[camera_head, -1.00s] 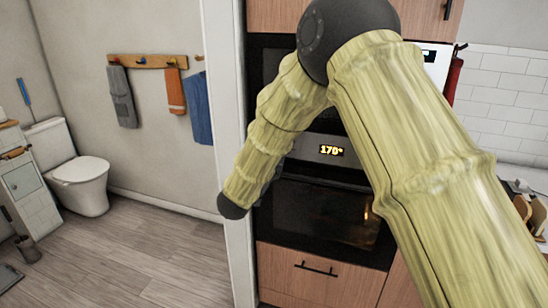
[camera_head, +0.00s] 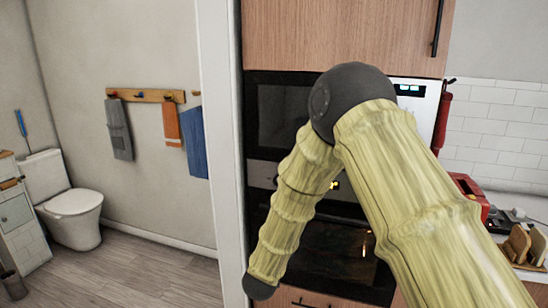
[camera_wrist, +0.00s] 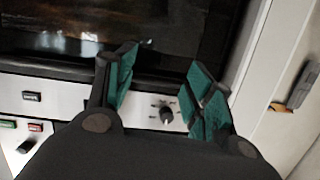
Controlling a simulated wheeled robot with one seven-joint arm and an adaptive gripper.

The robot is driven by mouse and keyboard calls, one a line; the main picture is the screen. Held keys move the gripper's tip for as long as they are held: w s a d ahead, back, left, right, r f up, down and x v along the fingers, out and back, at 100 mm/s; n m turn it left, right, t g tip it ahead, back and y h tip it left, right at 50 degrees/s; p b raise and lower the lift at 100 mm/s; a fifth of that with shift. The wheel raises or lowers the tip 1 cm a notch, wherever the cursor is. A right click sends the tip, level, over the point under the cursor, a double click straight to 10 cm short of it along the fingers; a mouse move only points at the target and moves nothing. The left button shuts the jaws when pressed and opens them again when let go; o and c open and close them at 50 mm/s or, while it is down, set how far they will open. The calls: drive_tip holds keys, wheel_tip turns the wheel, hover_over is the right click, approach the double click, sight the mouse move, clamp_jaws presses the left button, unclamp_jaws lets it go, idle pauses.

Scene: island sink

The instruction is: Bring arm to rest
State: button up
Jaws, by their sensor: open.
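My gripper (camera_wrist: 160,90) shows in the wrist view with its two teal-padded fingers spread apart and nothing between them. Beyond the fingers are a dark glass door and a light panel with a knob (camera_wrist: 167,113). In the head view my arm, in pale yellow-green bark-like sleeves, rises from the lower right to a dark elbow and bends down to the left. The gripper itself does not show in the head view.
A built-in oven (camera_head: 330,252) and a dark appliance above it stand behind my arm. A white door frame (camera_head: 224,150) is to the left. Beyond it are a toilet (camera_head: 75,215) and hanging towels (camera_head: 193,140). A counter at right holds a red toaster (camera_head: 468,192) and a toast rack (camera_head: 527,245).

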drive_tip(key=s+d+f+n+g+y, duration=0.1)
drive_tip(key=s+d+f+g, duration=0.2)
drive_tip(key=s+d+f, duration=0.55)
drive_tip(key=s+d+f+n+g+y, duration=0.2)
drive_tip(key=s+d+f+g, duration=0.2)
drive_tip(key=s+f, duration=1)
drive_tip(key=s+d+f+g, duration=0.2)
drive_tip(key=s+d+f, duration=0.1)
drive_tip(key=s, duration=0.7)
drive_tip(key=s+d+f+g, duration=0.2)
drive_tip(key=s+f+g, duration=0.1)
drive_tip(key=s, duration=0.6)
drive_tip(key=s+d+f+g, duration=0.2)
drive_tip(key=s+d+f, duration=0.1)
drive_tip(key=s, duration=0.7)
drive_tip(key=shift+s+d+f+n+g+y, duration=0.3)
drive_tip(key=shift+f+g+y, duration=0.1)
drive_tip(key=shift+f, duration=0.15)
